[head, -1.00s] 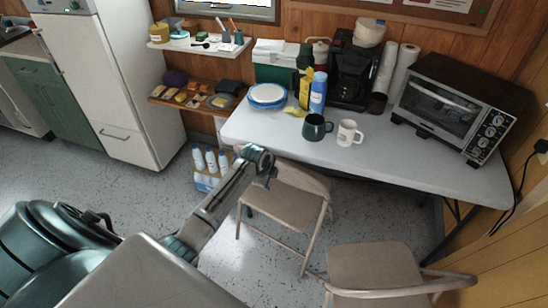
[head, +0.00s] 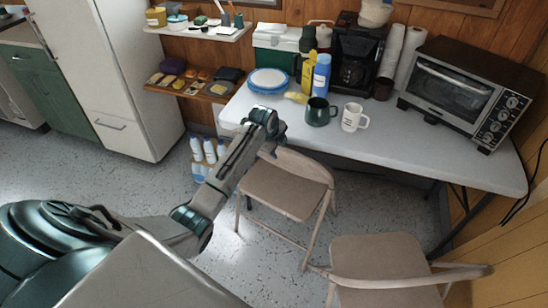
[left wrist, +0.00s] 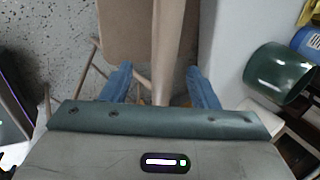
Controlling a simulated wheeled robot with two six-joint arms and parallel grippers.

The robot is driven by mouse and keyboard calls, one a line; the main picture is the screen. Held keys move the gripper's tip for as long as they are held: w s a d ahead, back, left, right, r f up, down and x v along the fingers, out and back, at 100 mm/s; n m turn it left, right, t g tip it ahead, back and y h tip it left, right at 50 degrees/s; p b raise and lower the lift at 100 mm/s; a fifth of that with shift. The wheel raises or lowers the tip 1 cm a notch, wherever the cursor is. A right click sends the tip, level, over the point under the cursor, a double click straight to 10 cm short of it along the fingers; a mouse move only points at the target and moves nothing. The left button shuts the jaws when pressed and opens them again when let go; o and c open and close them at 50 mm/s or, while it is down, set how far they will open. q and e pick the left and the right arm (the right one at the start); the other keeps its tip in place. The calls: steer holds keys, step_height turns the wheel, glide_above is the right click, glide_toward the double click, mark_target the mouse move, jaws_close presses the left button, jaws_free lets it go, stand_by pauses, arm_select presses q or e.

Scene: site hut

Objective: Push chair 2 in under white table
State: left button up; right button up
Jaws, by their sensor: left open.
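Two beige folding chairs stand by the white table (head: 400,150), and no label shows which is chair 2. The left chair (head: 285,190) stands at the table's near edge, its backrest close to the edge and its seat out over the floor. The right chair (head: 375,262) stands nearer to me at the lower right. My left gripper (head: 271,132) is open at the left chair's backrest top. In the left wrist view, its blue fingers (left wrist: 160,72) lie either side of the backrest (left wrist: 166,30), with gaps. My right gripper is not in view.
On the table are a green mug (head: 320,112), a white mug (head: 354,117), plates (head: 268,80), bottles, a coffee maker and a toaster oven (head: 455,95). A bottle carrier (head: 205,158) stands on the floor at left. Open floor lies left of the chairs.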

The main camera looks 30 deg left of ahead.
mark_target(279, 149)
arm_select(q)
steer(key=b+x, duration=0.1)
steer(key=x, duration=0.2)
steer(key=shift+f, duration=0.1)
steer(key=shift+w+f, duration=0.15)
steer(key=shift+f, duration=0.15)
steer(key=shift+b+x, duration=0.6)
steer(key=shift+x, duration=0.15)
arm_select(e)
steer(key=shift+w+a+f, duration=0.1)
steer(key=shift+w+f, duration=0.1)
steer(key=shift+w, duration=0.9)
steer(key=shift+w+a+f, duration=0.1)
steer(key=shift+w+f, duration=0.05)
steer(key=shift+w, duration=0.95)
arm_select(q)
jaws_close()
